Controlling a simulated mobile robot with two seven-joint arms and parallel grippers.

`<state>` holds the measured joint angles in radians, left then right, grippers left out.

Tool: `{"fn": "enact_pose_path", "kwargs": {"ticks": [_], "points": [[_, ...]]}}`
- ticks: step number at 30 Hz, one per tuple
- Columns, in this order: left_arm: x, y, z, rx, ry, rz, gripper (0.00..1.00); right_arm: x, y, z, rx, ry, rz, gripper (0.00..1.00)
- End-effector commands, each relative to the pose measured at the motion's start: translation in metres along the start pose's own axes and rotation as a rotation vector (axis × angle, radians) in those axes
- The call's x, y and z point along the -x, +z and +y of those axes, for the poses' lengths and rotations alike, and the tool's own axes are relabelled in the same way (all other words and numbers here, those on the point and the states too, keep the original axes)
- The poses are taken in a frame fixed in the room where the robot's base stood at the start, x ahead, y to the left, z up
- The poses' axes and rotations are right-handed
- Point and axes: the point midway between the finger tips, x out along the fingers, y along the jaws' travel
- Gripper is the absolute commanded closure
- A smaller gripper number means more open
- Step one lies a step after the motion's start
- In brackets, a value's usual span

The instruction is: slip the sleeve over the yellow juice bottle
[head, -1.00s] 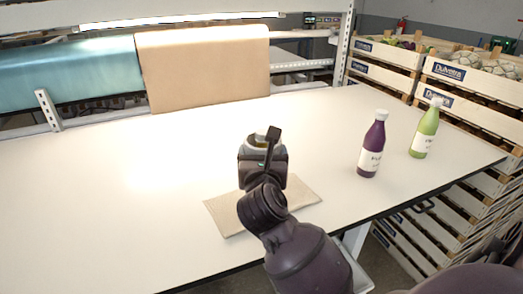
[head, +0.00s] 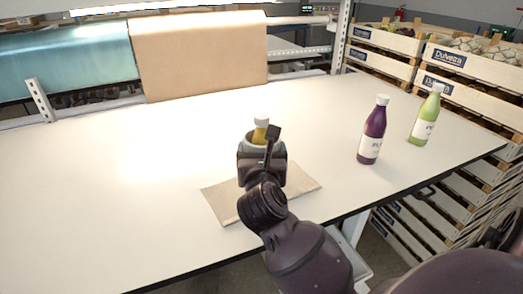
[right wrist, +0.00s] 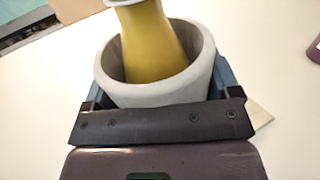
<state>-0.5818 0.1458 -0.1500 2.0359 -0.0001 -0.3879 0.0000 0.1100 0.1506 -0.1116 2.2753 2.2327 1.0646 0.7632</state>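The yellow juice bottle (head: 259,136) stands upright, with its white cap and yellow upper part above the rim of the grey sleeve (head: 249,140). In the right wrist view the round sleeve (right wrist: 150,96) surrounds the yellow bottle (right wrist: 150,45), with a gap visible between them. My right gripper (head: 262,153) is shut on the sleeve, with a finger at each side of it. The bottle's lower part and the sleeve's bottom edge are hidden behind my gripper and arm. My left gripper is not in view.
A beige mat (head: 222,204) lies under my right gripper. A purple bottle (head: 373,135) and a green bottle (head: 425,120) stand to the right. Wooden crates (head: 455,85) are beyond the table's right edge. The white table (head: 120,180) is clear on the left.

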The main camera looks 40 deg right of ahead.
Motion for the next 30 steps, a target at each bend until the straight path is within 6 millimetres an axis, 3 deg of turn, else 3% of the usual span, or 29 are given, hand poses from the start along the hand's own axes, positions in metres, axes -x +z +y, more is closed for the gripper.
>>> {"fn": "enact_pose_path", "kwargs": {"ticks": [1,3,14,30], "points": [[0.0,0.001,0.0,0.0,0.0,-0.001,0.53,0.0,0.0,0.0,0.0,0.0,0.0,0.11],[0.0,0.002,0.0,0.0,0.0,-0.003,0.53,0.0,0.0,0.0,0.0,0.0,0.0,0.01],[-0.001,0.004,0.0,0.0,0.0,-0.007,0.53,0.007,-0.001,0.0,-0.001,0.001,0.002,0.0],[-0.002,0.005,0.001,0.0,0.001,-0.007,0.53,0.093,-0.001,0.0,0.0,0.001,0.003,0.0]]}}
